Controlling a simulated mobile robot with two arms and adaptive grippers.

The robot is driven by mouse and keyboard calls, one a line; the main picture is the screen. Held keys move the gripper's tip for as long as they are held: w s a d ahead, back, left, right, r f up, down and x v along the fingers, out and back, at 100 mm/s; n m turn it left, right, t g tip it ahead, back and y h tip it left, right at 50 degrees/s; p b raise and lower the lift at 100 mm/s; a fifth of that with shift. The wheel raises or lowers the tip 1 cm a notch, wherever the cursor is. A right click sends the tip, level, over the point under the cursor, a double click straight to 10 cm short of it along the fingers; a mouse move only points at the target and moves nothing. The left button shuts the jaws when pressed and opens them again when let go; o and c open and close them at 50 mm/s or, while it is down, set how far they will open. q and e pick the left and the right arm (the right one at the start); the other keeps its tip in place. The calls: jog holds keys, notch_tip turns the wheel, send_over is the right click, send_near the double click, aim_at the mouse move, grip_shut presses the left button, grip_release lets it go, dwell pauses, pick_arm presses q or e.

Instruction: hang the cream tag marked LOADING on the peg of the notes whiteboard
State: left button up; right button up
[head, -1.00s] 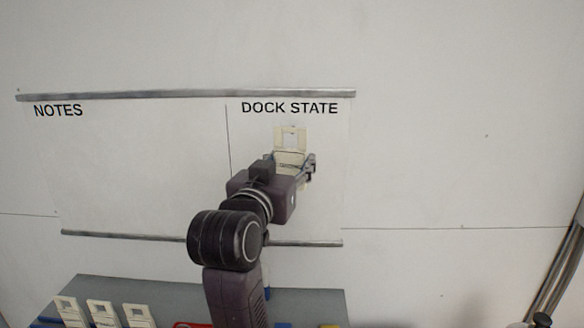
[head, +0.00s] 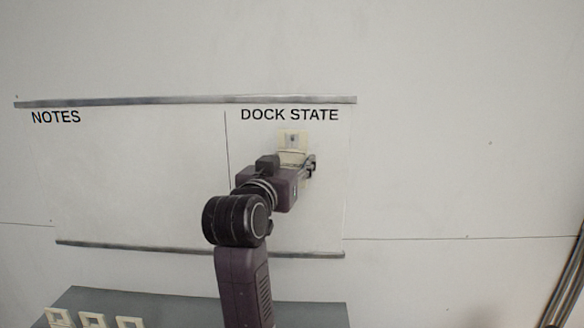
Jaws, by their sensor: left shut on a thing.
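The whiteboard (head: 140,180) has a NOTES part on the left and a DOCK STATE part on the right, split by a thin line. My left gripper (head: 303,168) is in front of the DOCK STATE part, shut on a cream tag (head: 292,138). The tag is upright, with a square window at its top, under the words DOCK STATE. A small dark spot, perhaps a peg, shows in the window. I cannot tell whether the tag touches the board. The gripper hides its lower part, and its marking is not readable. My right gripper is not in view.
A grey table (head: 180,306) stands below the board. Several cream tags, one of them here (head: 92,320), stand along its left part. Metal pipes (head: 566,285) run at the lower right. The wall right of the board is clear.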

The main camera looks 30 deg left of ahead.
pick_arm(q)
jog(key=shift+w+a, duration=0.3)
jog(key=shift+w, duration=0.1)
jog(key=shift+w+a+f, duration=0.25)
jog(key=shift+w+f, duration=0.1)
jog(key=shift+w, duration=0.15)
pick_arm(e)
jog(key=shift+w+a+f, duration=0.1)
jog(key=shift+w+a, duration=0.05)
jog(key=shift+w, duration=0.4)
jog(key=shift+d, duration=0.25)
pick_arm(q)
jog(key=o, duration=1.2)
jog(key=shift+w+f, duration=0.1)
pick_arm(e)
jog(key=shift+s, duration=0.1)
pick_arm(q)
jog(key=shift+o, duration=0.2)
